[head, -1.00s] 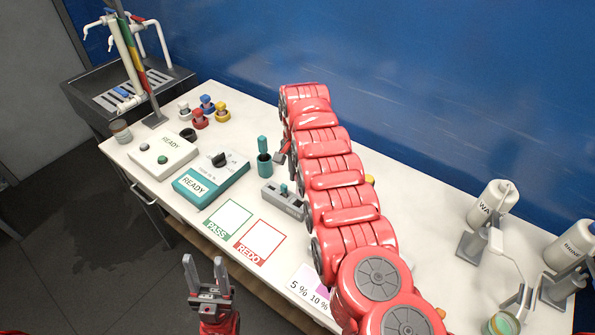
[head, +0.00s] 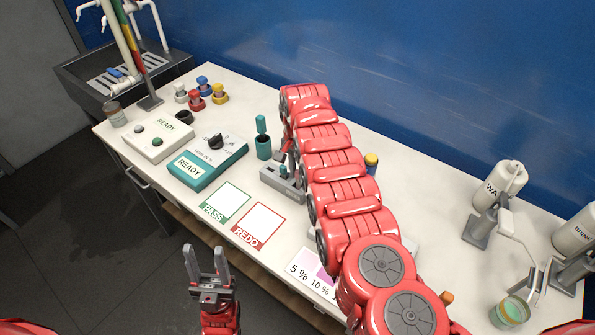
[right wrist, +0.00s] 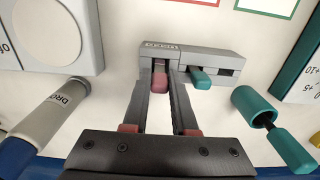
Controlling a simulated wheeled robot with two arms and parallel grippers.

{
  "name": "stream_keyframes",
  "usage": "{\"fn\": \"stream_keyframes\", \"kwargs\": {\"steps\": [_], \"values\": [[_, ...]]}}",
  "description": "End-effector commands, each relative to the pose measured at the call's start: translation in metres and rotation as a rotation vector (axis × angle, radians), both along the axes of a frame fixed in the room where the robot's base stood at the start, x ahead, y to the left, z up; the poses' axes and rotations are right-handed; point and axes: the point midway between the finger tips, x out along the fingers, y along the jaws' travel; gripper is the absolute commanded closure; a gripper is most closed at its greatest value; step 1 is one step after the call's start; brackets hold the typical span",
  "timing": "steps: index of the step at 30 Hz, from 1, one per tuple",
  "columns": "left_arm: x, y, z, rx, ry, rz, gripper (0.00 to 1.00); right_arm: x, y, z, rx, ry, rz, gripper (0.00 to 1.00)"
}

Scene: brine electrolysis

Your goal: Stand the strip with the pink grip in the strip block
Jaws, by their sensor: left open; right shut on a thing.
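The grey strip block (head: 280,186) lies on the table, partly behind my right arm. In the right wrist view the block (right wrist: 225,62) holds a strip with a teal grip (right wrist: 201,78) in one slot. My right gripper (right wrist: 163,75) is shut on the strip with the pink grip (right wrist: 160,83), over the block's left part as pictured. The strip's lower end is hidden, so I cannot tell whether it is in a slot. In the head view this gripper is mostly hidden by my arm. My left gripper (head: 207,250) is open and empty, in front of the table edge.
A teal holder (head: 263,147) stands just behind the block. A teal READY box (head: 208,163), a white READY box (head: 158,138) and the PASS and REDO squares (head: 259,222) are to the left. A labelled grey cylinder (right wrist: 52,112) is beside the gripper.

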Motion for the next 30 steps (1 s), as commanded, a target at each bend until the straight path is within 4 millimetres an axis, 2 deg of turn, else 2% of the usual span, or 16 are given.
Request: {"fn": "stream_keyframes", "kwargs": {"steps": [5,6,11,22,26,30], "values": [[0.0,0.0,0.0,0.0,0.0,0.0,0.5,0.0,0.0,0.001,0.0,0.0,0.0,1.0],[0.0,0.0,0.0,0.0,0.0,0.0,0.5,0.0,0.0,0.001,0.0,0.0,0.0,0.67],[0.0,0.0,0.0,0.0,0.0,0.0,0.5,0.0,0.0,0.001,0.0,0.0,0.0,0.39],[0.0,0.0,-0.001,0.0,0.0,0.0,0.5,0.001,0.001,0.005,0.001,-0.003,0.002,0.39],[0.0,0.0,-0.006,0.0,0.0,0.0,0.5,0.001,0.002,0.023,0.002,-0.005,0.001,0.39],[0.0,0.0,-0.02,0.0,0.0,0.0,0.5,0.001,0.001,0.055,0.003,-0.006,0.001,0.39]]}}
